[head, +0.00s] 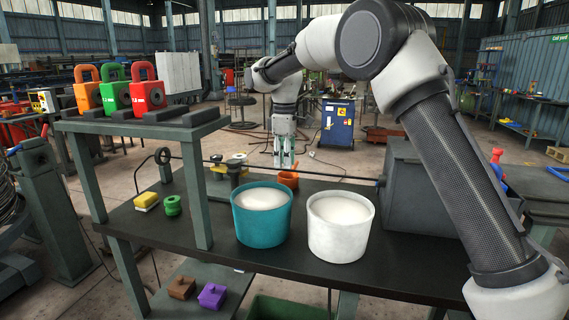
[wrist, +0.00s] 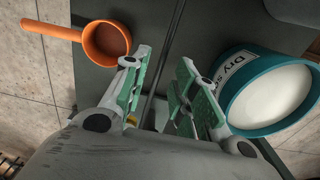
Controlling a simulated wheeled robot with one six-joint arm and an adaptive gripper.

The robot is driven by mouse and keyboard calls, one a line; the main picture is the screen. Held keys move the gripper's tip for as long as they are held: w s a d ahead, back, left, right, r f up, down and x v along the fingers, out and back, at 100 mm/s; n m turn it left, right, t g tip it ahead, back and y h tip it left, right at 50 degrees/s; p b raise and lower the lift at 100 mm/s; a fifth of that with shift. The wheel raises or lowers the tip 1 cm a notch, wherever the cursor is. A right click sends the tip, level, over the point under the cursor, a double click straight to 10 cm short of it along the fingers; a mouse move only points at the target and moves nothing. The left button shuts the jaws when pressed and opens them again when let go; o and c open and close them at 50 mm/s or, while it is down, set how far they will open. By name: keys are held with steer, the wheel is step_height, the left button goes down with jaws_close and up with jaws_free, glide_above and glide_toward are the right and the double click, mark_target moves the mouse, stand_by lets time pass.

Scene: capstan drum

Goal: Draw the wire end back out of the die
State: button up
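My gripper (head: 284,160) points down over the bench, behind the teal bucket. In the wrist view its green-padded fingers (wrist: 165,62) stand apart. A thin dark wire (wrist: 172,40) runs through the gap between them, with no pad clearly touching it. In the head view the wire (head: 335,176) crosses the bench from a ring (head: 162,156) at left towards a grey box at right. A small dark stand with brass-coloured parts (head: 232,168) stands along its line, left of my gripper. Whether a die sits in it, and where the wire end lies, I cannot tell.
A teal bucket (head: 262,222), marked "Dry soap", and a white bucket (head: 340,240) stand in front of the wire. An orange ladle (wrist: 106,42) lies close to my gripper. Orange, green and red tagged blocks (head: 115,93) stand on the raised shelf. A grey box (head: 412,190) is at right.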

step_height(320, 180, up, 11)
steer(key=shift+f, duration=0.2)
